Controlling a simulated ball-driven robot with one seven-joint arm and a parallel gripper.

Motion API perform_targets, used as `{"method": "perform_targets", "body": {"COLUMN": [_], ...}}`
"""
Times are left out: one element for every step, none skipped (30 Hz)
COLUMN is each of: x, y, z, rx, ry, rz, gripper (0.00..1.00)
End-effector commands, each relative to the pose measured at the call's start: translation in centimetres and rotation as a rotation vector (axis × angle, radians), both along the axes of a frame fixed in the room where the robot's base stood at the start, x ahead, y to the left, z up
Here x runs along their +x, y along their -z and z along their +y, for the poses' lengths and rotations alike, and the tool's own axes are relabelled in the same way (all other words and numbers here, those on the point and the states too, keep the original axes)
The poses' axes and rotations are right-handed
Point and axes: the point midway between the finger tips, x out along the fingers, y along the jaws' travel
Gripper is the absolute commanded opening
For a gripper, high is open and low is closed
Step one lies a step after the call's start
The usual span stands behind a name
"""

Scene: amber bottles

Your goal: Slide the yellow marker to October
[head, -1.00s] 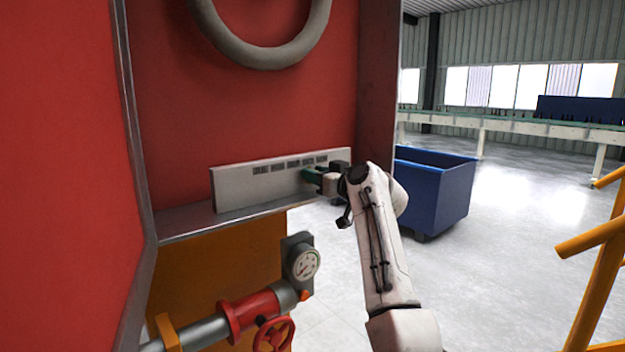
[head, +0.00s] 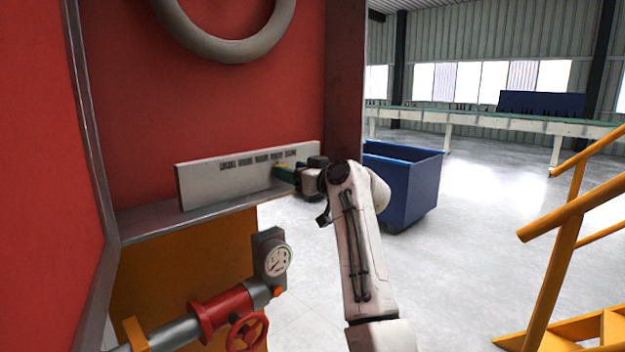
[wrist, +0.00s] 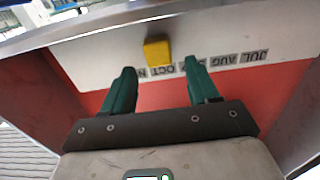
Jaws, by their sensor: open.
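The yellow marker (wrist: 157,52) sits on the pale panel in the wrist view, against the OCT label (wrist: 158,71), partly toward the label starting with N. AUG and JUL labels show to the right; the one between OCT and AUG is mostly hidden by a finger. My gripper (wrist: 159,68) is open, its green fingers apart on either side of the marker's line, with the marker just beyond the tips. In the head view the light grey panel (head: 195,185) stands on a ledge, my gripper (head: 284,172) is at its right part, and only a bit of yellow shows by the fingers.
A metal ledge (head: 150,222) runs under the panel. Below are a pressure gauge (head: 275,259) and a red valve wheel (head: 247,332). A blue bin (head: 412,190) stands behind my arm, and yellow railings (head: 560,250) are at the right. Open floor lies between.

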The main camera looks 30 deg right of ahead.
Motion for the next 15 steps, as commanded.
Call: {"method": "perform_targets", "body": {"x": [-0.8, -1.3, -1.9, -2.4, -2.9, -3.4, -3.9, -4.3, -4.8, -5.2, -5.5, -5.9, -6.2, -6.4, -6.6], "y": [0.2, 0.2, 0.2, 0.3, 0.2, 0.2, 0.2, 0.2, 0.2, 0.2, 0.1, 0.2, 0.1, 0.1, 0.1], "z": [-0.4, -0.5, -0.7, -0.8, -1.0, -1.2, -1.3, -1.4, -1.6, -1.7, -1.8, -2.0, -2.1, -2.1, -2.2], "rx": [-0.002, -0.001, -0.001, -0.002, -0.001, -0.003, -0.002, -0.001, -0.002, -0.002, -0.002, -0.001, -0.001, -0.001, -0.001], "ry": [0.002, 0.002, 0.002, 0.002, 0.003, 0.002, 0.002, 0.002, 0.002, 0.002, 0.002, 0.001, 0.002, 0.001, 0.001], "rz": [-0.002, -0.003, -0.003, -0.001, -0.003, -0.002, -0.002, 0.000, -0.002, -0.002, -0.002, 0.000, -0.001, -0.001, 0.000], "gripper": [0.60, 0.60, 0.60, 0.60, 0.60, 0.60, 0.60, 0.60, 0.60, 0.60, 0.60, 0.60, 0.60, 0.60, 0.60]}}
